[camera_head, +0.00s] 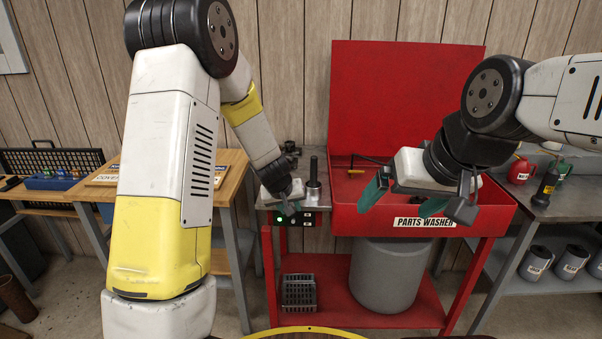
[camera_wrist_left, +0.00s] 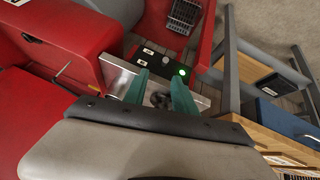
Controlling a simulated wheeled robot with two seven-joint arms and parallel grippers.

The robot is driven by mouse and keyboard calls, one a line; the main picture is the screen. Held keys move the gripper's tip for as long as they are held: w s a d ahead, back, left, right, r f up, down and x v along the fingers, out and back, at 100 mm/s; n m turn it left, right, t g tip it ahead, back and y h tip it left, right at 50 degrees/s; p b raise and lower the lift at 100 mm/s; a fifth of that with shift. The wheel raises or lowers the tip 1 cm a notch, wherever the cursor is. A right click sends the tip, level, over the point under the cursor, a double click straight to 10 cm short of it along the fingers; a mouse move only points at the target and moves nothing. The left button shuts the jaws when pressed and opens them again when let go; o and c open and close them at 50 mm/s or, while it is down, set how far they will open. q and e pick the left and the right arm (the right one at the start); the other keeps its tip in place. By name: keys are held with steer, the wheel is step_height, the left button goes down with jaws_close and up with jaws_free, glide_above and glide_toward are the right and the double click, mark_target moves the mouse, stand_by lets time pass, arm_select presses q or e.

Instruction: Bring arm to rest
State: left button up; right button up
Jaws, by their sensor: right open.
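My right gripper (camera_head: 408,200) hangs over the open basin of the red parts washer (camera_head: 345,218). Its teal fingers are spread wide with nothing seen between them. My left gripper (camera_head: 287,206) is at the washer's left side, above the small metal side shelf and the control box (camera_head: 308,219). In the left wrist view its two teal fingers (camera_wrist_left: 158,90) are apart. A dark round part (camera_wrist_left: 160,99) shows between them, seemingly below on the metal shelf (camera_wrist_left: 122,80). A green light (camera_wrist_left: 183,71) is lit on the control box.
The washer's red lid (camera_head: 405,95) stands up at the back. A grey drum (camera_head: 390,275) and a wire basket (camera_head: 299,292) sit on its lower shelf. A wooden bench (camera_head: 235,170) is at left.

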arm_select(q)
steer(key=s+a+r+m+h, duration=0.1)
steer(key=s+r, duration=0.5)
steer(key=r, duration=0.3)
steer(key=s+r+m+h, duration=0.1)
steer(key=s+r, duration=0.5)
steer(key=r, duration=0.2)
steer(key=s+a+r, duration=0.2)
steer(key=s+a, duration=0.1)
steer(key=s, duration=0.6)
steer(key=s+a+r+y, duration=0.1)
steer(key=s+a+r, duration=0.2)
steer(key=s, duration=0.7)
steer(key=shift+a+r, duration=0.25)
steer(key=shift+a, duration=0.1)
